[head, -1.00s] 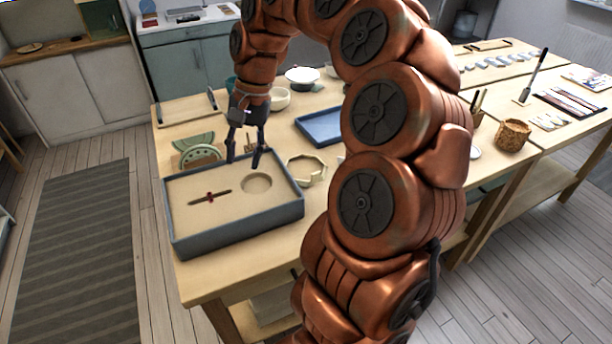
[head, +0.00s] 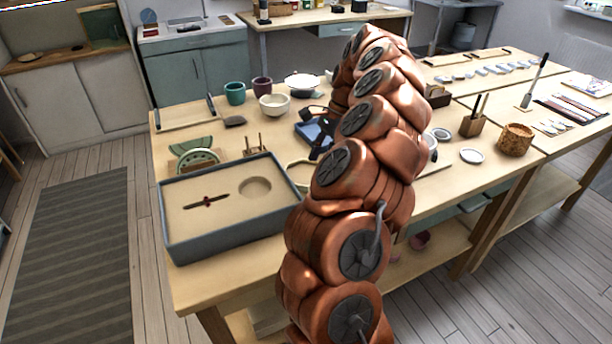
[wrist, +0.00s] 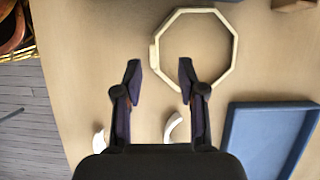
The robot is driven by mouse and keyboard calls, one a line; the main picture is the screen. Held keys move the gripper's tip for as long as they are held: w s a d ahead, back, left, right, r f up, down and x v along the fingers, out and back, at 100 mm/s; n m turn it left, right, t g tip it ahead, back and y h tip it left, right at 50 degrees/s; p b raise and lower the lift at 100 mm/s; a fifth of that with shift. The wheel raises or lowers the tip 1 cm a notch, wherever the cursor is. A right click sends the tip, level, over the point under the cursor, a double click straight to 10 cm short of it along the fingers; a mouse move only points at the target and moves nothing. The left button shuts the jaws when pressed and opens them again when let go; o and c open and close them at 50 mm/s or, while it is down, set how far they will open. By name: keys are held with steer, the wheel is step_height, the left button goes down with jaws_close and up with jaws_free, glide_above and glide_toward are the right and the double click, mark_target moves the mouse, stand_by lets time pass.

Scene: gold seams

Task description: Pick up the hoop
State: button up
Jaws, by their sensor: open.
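The hoop is a pale, eight-sided ring. In the wrist view the hoop (wrist: 236,46) lies flat on the table, above and to the right of my fingertips. In the head view the hoop (head: 288,170) shows only in part beside the sand tray, the rest hidden behind my arm. My gripper (wrist: 159,66) is open and empty, its fingers apart and pointing towards the hoop's left side. In the head view my gripper (head: 317,135) is mostly hidden by my arm.
A blue tray (wrist: 230,142) lies right of my gripper in the wrist view. White curved pieces (wrist: 171,128) lie near the fingers. A grey-rimmed sand tray (head: 232,233) stands at the table's front left. Bowls and cups, including a cream bowl (head: 274,106), stand behind.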

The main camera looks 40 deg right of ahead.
steer(key=shift+s+p+x, duration=0.2)
steer(key=shift+p+x, duration=0.05)
steer(key=shift+x, duration=1.3)
steer(key=shift+s+p+x, duration=0.2)
steer(key=shift+p+x, duration=0.05)
steer(key=shift+x, duration=1.35)
steer(key=shift+d, duration=0.15)
jaws_close()
